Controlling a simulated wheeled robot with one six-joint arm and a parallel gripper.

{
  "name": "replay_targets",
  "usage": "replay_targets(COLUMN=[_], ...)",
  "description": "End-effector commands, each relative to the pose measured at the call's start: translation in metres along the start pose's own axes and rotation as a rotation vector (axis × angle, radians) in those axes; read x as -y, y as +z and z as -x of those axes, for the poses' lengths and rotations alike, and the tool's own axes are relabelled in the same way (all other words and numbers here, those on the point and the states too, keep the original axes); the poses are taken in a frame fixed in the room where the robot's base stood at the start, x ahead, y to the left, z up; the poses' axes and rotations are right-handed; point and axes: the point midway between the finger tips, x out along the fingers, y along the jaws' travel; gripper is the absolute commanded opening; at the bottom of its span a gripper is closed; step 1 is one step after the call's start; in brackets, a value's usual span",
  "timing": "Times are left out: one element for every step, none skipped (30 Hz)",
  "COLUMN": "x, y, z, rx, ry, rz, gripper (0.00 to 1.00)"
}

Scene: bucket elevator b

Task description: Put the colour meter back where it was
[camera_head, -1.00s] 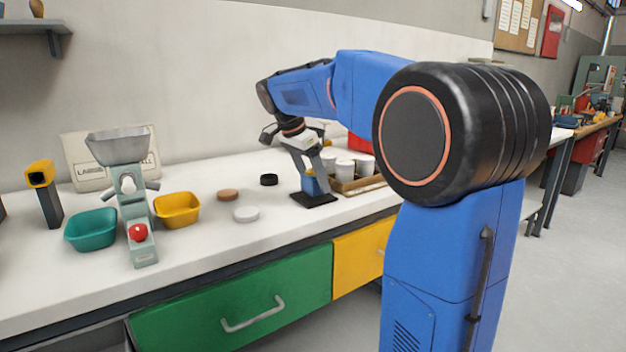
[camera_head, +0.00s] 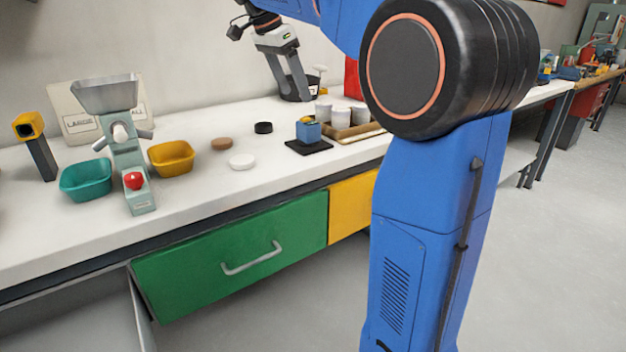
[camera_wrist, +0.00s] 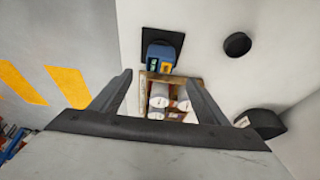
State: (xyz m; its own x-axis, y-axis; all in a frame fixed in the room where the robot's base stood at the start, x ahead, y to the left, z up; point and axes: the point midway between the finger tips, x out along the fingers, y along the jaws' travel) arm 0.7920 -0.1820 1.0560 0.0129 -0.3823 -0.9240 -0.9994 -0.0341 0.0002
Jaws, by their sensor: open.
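The colour meter, a small blue block with a yellow part (camera_head: 308,129), stands on a square black pad (camera_head: 322,147) on the bench. In the wrist view the colour meter (camera_wrist: 160,58) shows a small display beside its yellow part, and the black pad (camera_wrist: 160,36) lies under it. My gripper (camera_head: 297,92) is raised above the bench, apart from the meter. In the wrist view my gripper (camera_wrist: 158,76) has its two fingers spread with nothing held between them. The meter is uncovered in both views.
A wooden tray (camera_head: 361,134) with white cups stands right beside the pad. Black (camera_head: 263,127), brown (camera_head: 222,144) and white (camera_head: 242,162) discs lie to the left. Farther left are a yellow bowl (camera_head: 172,159), a teal bowl (camera_head: 86,180) and a hopper device (camera_head: 118,150).

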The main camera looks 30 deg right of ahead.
Motion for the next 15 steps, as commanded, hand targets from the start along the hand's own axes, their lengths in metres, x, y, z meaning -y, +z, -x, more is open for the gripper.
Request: replay_targets(x=[-0.001, -0.002, -0.005, -0.008, -0.012, -0.019, -0.025, -0.032, -0.042, -0.051, -0.059, -0.070, -0.078, -0.087, -0.097], y=[0.000, 0.001, 0.002, 0.004, 0.006, 0.010, 0.013, 0.018, 0.024, 0.029, 0.035, 0.042, 0.048, 0.054, 0.061], z=[0.000, -0.001, -0.001, -0.002, -0.003, -0.005, -0.008, -0.011, -0.015, -0.018, -0.023, -0.029, -0.033, -0.038, -0.044], rx=[0.001, 0.002, 0.004, 0.007, 0.010, 0.017, 0.023, 0.029, 0.037, 0.044, 0.051, 0.058, 0.064, 0.069, 0.074], ry=[-0.001, -0.002, -0.006, -0.012, -0.018, -0.027, -0.037, -0.048, -0.065, -0.078, -0.093, -0.112, -0.127, -0.142, -0.163], rz=[0.003, 0.008, 0.021, 0.036, 0.056, 0.090, 0.122, 0.157, 0.210, 0.252, 0.296, 0.353, 0.396, 0.437, 0.493], gripper=[0.69, 0.69, 0.69, 0.69, 0.69, 0.69, 0.69, 0.69, 0.69, 0.69, 0.69, 0.69, 0.69, 0.69, 0.69])
